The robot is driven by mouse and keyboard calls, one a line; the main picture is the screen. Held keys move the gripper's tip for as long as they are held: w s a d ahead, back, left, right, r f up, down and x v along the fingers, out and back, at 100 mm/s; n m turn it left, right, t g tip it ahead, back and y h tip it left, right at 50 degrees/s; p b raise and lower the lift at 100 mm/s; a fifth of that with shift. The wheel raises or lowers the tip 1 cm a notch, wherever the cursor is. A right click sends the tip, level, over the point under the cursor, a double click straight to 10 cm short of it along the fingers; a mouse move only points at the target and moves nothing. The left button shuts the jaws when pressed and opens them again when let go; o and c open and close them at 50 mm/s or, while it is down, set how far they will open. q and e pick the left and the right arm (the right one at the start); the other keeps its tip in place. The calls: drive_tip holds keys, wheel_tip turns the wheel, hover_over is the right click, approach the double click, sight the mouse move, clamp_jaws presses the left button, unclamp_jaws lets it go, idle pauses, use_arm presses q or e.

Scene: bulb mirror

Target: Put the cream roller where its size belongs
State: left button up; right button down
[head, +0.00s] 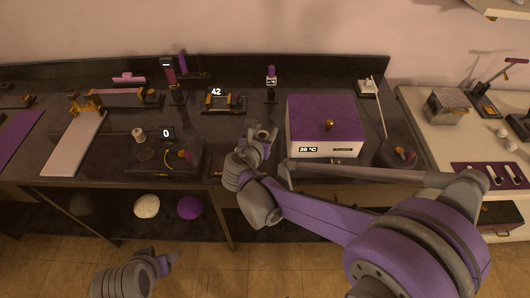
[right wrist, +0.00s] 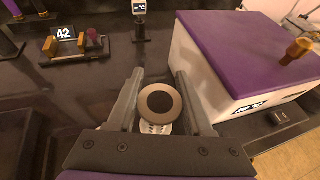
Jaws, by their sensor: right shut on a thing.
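My right gripper (head: 262,142) is shut on a round roller with a pale cream-grey rim and a dark centre. In the right wrist view the roller (right wrist: 160,103) sits end-on between the two fingers, above the dark counter. In the head view the roller (head: 263,132) shows at the tip of my right gripper. A stand marked 42 (head: 216,100) with brass-coloured ends is behind and to the left; it also shows in the right wrist view (right wrist: 64,33). My left gripper (head: 165,263) is low at the bottom left, away from the counter; its jaws are unclear.
A white box with a purple lid (head: 325,120) stands just right of my right gripper. A small pale cylinder (head: 139,135) stands by a display reading 0 (head: 166,133). A small display stand (head: 271,82) is at the back. Some dark counter (head: 225,135) left of the gripper is clear.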

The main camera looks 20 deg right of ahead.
wheel_tip(320, 180, down, 3)
drive_tip(key=shift+a+f, duration=0.1)
drive_tip(key=shift+f, duration=0.1)
drive_tip(key=shift+f+b, duration=0.3)
drive_tip(key=shift+f, duration=1.4)
drive_tip(key=shift+f, duration=0.1)
drive_tip(key=shift+f, duration=0.15)
drive_tip(key=c, duration=0.6)
unclamp_jaws()
drive_tip(key=shift+r, duration=0.2)
